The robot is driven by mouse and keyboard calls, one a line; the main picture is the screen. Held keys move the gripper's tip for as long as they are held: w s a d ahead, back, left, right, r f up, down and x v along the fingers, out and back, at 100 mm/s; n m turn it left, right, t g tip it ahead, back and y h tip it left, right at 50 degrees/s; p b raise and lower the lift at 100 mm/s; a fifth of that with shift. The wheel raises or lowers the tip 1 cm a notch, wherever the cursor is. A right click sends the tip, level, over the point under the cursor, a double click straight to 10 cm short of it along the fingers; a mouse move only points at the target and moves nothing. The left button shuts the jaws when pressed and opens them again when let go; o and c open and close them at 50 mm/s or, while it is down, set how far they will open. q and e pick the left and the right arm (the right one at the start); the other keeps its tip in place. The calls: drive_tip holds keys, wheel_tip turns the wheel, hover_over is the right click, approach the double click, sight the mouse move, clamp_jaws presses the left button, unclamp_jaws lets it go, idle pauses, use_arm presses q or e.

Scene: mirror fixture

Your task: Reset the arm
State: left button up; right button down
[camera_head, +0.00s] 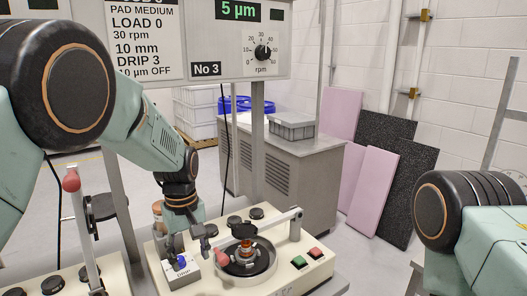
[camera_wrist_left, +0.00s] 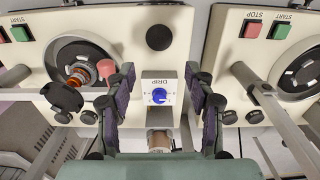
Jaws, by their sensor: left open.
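My left arm comes in from the left in the head view and reaches down to the machine. My left gripper (camera_head: 188,247) is open above the white drip box (camera_head: 186,276) with a blue knob (camera_head: 182,262). In the left wrist view my left gripper (camera_wrist_left: 162,98) has its purple-padded fingers apart, with the drip box (camera_wrist_left: 166,76) and its blue knob (camera_wrist_left: 159,95) showing between them. I cannot tell whether a finger touches the box. Nothing is held. Of my right arm, only a link shows at the right edge; its gripper is out of view.
The polishing machine (camera_head: 310,268) carries a round plate (camera_head: 262,268), a metal arm (camera_head: 275,222), green and red buttons and a pink-ended lever (camera_head: 221,257). A sign panel (camera_head: 215,70) hangs behind it. A second machine (camera_wrist_left: 225,50) stands alongside. A grey cabinet (camera_head: 315,175) stands behind.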

use_arm(q)
drive_tip(key=s+a+f+m, duration=0.1)
drive_tip(key=s+a+f, duration=0.1)
drive_tip(key=s+f, duration=0.6)
drive_tip(key=s+a+f+m, duration=0.25)
drive_tip(key=s+f, duration=0.35)
drive_tip(key=f, duration=0.5)
drive_tip(key=s+a+f+m, duration=0.1)
drive_tip(key=s+f, duration=0.1)
drive_tip(key=s, duration=1)
drive_tip(key=s+a+f+m, duration=0.1)
drive_tip(key=s+f+m, duration=0.1)
drive_tip(key=s, duration=1.1)
wheel_tip(320, 180, down, 19)
drive_tip(key=b, duration=1.8)
drive_tip(key=shift+w+d+b, duration=0.25)
drive_tip(key=shift+d+b, duration=0.1)
drive_tip(key=shift+b, duration=0.05)
use_arm(e)
wheel_tip(320, 180, down, 19)
drive_tip(key=shift+d, duration=0.2)
use_arm(q)
drive_tip(key=shift+r, duration=0.1)
use_arm(e)
drive_tip(key=shift+r, duration=0.15)
